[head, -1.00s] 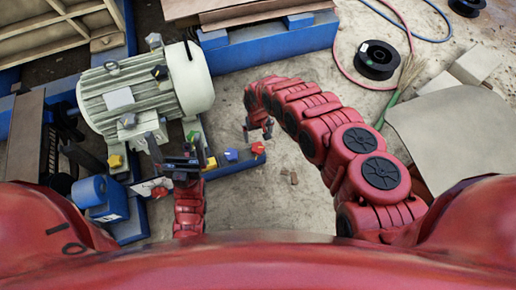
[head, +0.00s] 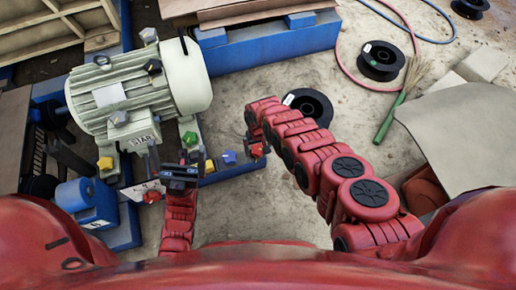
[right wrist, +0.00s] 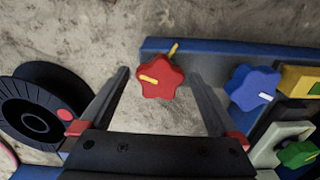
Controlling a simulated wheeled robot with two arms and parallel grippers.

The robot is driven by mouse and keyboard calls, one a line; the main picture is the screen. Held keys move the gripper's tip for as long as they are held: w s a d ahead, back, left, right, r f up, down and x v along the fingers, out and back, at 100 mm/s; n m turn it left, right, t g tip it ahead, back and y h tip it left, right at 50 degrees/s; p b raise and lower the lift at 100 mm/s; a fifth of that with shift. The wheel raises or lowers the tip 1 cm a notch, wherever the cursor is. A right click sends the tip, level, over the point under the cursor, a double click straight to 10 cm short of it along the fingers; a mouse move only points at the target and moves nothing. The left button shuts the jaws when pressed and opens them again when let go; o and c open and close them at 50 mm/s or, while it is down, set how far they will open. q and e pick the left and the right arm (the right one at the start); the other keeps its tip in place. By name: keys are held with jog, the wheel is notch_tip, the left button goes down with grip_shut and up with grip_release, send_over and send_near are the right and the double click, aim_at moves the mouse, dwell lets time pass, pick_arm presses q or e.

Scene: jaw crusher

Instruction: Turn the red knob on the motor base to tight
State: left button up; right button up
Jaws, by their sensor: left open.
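The red knob (right wrist: 160,77) is star-shaped and sits at the end of the blue motor base (right wrist: 215,55). A pale mark on its face points left; a yellow mark on the base lies just above it. In the head view the red knob (head: 256,150) is partly hidden by my right gripper (head: 259,141). In the right wrist view my right gripper (right wrist: 160,75) is open, its fingers either side of the knob, with gaps; contact is not visible. My left gripper (head: 178,172) is open and empty near the front of the motor (head: 138,90).
A black cable spool (right wrist: 38,105) lies on the floor at left. Open floor (head: 250,210) lies in front of the base.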

jog(key=c, duration=1.3)
jog(key=shift+m, duration=0.4)
jog(key=m, duration=0.2)
jog(key=shift+a+m, duration=0.1)
jog(key=shift+m, duration=0.3)
jog(key=m, duration=1.1)
jog(key=shift+w+a+m, duration=0.1)
jog(key=shift+a+m, duration=0.05)
jog(key=shift+m, duration=0.25)
jog(key=shift+w+m, duration=0.1)
jog(key=shift+m, duration=1.9)
